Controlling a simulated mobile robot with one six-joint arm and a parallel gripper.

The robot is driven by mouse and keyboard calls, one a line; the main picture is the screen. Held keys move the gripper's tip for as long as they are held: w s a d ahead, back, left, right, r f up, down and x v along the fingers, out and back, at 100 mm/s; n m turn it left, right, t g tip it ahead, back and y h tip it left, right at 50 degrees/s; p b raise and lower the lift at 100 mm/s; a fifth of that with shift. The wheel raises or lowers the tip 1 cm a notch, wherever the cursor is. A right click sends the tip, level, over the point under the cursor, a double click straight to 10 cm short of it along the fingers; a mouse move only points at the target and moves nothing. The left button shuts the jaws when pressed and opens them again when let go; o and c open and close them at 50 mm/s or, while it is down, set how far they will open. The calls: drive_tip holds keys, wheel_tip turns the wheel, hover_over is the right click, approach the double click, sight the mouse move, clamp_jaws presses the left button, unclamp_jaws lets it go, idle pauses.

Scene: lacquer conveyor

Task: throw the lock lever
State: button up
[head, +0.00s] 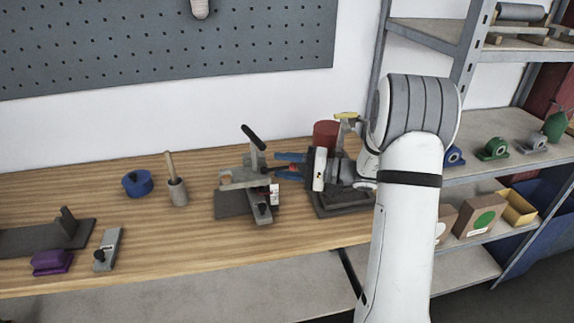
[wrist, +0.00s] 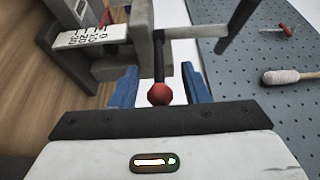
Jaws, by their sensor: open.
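A grey clamp fixture (head: 240,180) stands on the wooden bench, with a black-handled lever (head: 253,137) rising from it and leaning left. In the wrist view, a black rod with a red ball knob (wrist: 159,94) extends from the fixture towards me. I cannot tell for sure which of the two is the lock lever. My gripper (head: 279,165) is at the fixture's right side, pointing left. Its blue fingers are open in the wrist view (wrist: 158,85), one on each side of the red knob, with gaps visible. The knob is not discernible in the head view.
A white scale plate (wrist: 86,37) is on the fixture. A red cylinder (head: 325,134) stands behind my gripper. A wooden-handled tool in a cup (head: 177,190), a blue round part (head: 137,183) and a purple block (head: 52,262) lie left.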

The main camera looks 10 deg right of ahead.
clamp_jaws()
idle(0.4)
